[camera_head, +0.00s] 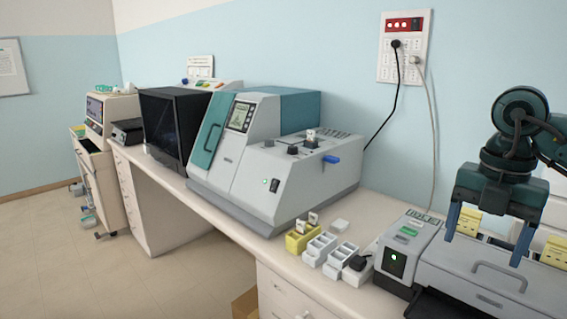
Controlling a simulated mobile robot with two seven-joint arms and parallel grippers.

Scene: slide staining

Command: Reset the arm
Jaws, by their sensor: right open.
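My right gripper (487,248) is at the right of the head view, pointing down with its two blue fingers spread wide. It is open, and nothing is clasped between the fingers. It is in front of or above the grey machine (455,268) with a curved handle (499,276) on its lid. I cannot tell whether the fingertips touch the machine. A yellow block (468,222) shows behind, between the fingers. My right arm comes in from the right edge, with a dark teal joint above the gripper. My left gripper is not in view.
A large grey and teal machine (255,180) stands on the bench left of the gripper. A yellow slide holder (297,243) and several white ones (320,248) sit before it. A wall socket panel (403,47) has two cables hanging down.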

